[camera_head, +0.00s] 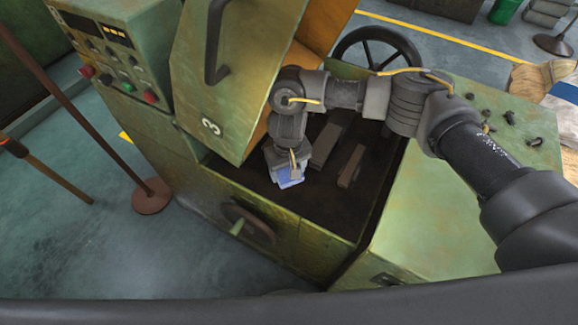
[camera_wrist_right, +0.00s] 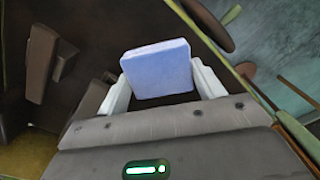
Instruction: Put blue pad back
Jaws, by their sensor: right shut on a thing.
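The blue pad (camera_head: 288,180) is a light blue square block. In the wrist view the blue pad (camera_wrist_right: 158,70) stands between the two pale fingers of my right gripper (camera_wrist_right: 160,90), which is shut on it. In the head view my right gripper (camera_head: 287,172) reaches down into the dark open bay (camera_head: 325,195) of the green machine, near the bay's left side. The pad is partly hidden by the gripper there. I cannot tell whether the pad touches the bay floor. My left gripper does not show.
Dark metal blocks (camera_head: 350,166) lie in the bay right of my gripper. A raised green door marked 3 (camera_head: 225,85) stands at the bay's left and back. A control panel (camera_head: 110,55) is at left. A handwheel (camera_head: 248,222) sits on the front, and a black wheel (camera_head: 378,45) is behind.

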